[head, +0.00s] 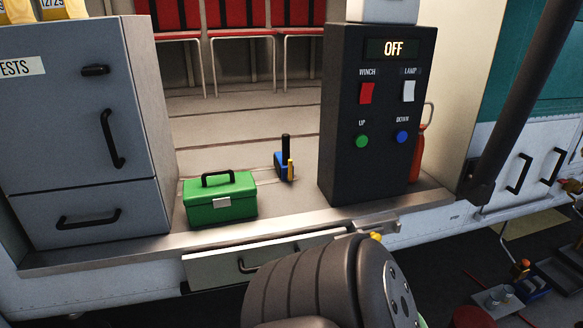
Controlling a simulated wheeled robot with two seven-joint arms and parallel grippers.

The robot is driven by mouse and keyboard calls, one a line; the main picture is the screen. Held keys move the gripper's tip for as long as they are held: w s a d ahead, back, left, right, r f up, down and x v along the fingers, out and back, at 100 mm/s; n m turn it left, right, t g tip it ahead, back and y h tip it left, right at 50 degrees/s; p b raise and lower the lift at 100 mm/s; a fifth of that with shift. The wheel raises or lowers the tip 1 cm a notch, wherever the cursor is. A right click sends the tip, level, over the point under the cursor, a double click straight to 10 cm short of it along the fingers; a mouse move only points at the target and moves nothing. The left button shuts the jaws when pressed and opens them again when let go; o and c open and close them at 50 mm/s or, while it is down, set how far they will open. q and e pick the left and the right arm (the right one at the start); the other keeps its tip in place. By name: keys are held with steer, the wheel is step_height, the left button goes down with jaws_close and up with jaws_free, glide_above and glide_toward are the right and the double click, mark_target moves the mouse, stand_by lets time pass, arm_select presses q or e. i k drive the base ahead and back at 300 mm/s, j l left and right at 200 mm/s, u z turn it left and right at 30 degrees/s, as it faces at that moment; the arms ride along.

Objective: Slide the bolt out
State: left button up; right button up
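What looks like the bolt is a metal slide piece (378,226) on the front sill, below the dark control box. A yellow knob (376,237) shows just under it. A large dark rounded link of my own arm stands in front and hides part of this spot. I cannot tell how far the bolt is slid. Neither of my gripper's fingers can be made out in the head view.
A green toolbox (220,197) and a small blue tool holder (284,165) stand on the cabin floor. The control box (375,115) reads OFF. A pale drawer front (218,270) sits under the sill. A dark slanted strut (520,100) stands at right.

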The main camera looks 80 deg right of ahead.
mark_target(377, 233)
steer(key=z, duration=2.95)
